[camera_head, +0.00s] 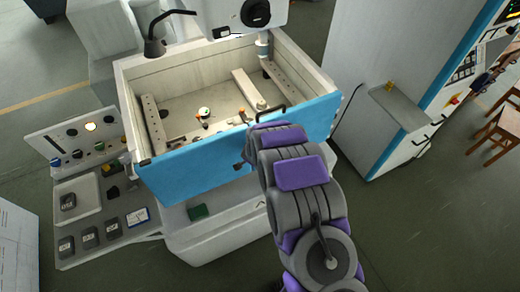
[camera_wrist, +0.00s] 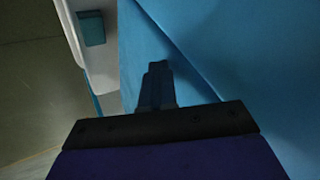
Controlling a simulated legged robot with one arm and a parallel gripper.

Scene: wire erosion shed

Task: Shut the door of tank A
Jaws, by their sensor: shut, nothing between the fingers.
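The tank (camera_head: 190,73) is an open-topped cream basin in the middle of the head view, and no letter A is readable on it. Its blue door (camera_head: 195,170) stands upright along the front side, with a dark handle bar at its top edge. Whether it is fully closed or latched I cannot tell. In the wrist view the blue door surface (camera_wrist: 270,60) fills the right side, with a diagonal edge or seam. My gripper (camera_wrist: 157,72) is shut and empty, close to the blue surface; contact is unclear. My arm covers part of the door in the head view.
A control panel (camera_head: 130,205) with knobs and buttons stands at the left of the tank. A white and blue cabinet (camera_head: 385,70) stands at the right. Wooden stools (camera_head: 498,140) are at the far right. The dark floor (camera_head: 430,230) at the lower right is clear.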

